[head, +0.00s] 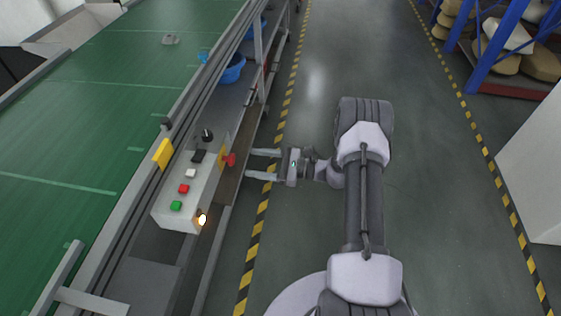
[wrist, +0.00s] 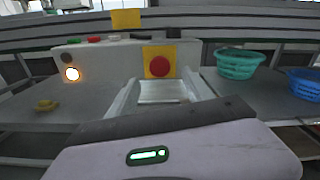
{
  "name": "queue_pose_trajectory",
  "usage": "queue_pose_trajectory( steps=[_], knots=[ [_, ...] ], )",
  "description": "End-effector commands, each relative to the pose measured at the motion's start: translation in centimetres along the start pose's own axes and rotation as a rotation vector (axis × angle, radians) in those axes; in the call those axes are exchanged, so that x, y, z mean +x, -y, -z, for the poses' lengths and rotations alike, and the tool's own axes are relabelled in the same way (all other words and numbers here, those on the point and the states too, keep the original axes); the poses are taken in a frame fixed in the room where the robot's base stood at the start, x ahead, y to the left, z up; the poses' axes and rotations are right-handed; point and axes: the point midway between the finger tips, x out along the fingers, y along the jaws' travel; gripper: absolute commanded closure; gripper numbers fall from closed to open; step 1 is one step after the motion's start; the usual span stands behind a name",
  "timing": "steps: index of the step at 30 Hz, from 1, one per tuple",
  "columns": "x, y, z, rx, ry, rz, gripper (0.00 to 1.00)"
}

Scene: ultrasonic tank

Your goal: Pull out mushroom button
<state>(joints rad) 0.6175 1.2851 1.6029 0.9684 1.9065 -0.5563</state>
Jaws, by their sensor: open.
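The red mushroom button (head: 230,159) sits on a yellow plate on the side of a pale control box (head: 177,218) beside the green conveyor. In the wrist view the red button (wrist: 159,66) faces me on its yellow plate (wrist: 149,58), a little above and between my finger ends. My gripper (head: 249,164) is open and empty, with its two fingers pointing left at the button and a small gap before it. In the wrist view my gripper (wrist: 163,88) shows both fingers apart, with the button beyond them.
The box top carries green, red, white and black controls, and a lit lamp (head: 202,219) is on its near end. Blue and teal baskets (wrist: 237,63) stand on the shelf to the right in the wrist view. Open floor (head: 320,80) lies beyond my arm; blue racks stand far right.

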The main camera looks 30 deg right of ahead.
Motion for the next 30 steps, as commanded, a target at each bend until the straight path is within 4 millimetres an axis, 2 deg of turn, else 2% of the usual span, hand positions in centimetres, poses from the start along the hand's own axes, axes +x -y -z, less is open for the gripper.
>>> queue_pose_trajectory(
  steps=[1, 6, 9, 12, 16, 27, 29, 30],
  knots=[
    [-1.8, 0.2, -0.3, 0.002, -0.002, 0.005, 0.41],
    [-7.3, 0.1, -0.3, 0.0, -0.001, 0.006, 0.41],
    [-9.6, 0.1, -0.2, 0.001, -0.001, 0.004, 0.41],
    [-11.1, 0.0, -0.1, 0.0, -0.001, 0.002, 0.41],
    [-11.8, 0.0, 0.0, 0.0, -0.001, 0.0, 0.41],
    [-11.8, 0.0, 0.0, 0.0, 0.0, 0.0, 0.41],
    [-11.6, 0.0, -0.4, -0.006, -0.005, -0.012, 0.41],
    [-11.1, 0.0, -1.3, -0.022, -0.017, -0.042, 0.41]
  ],
)
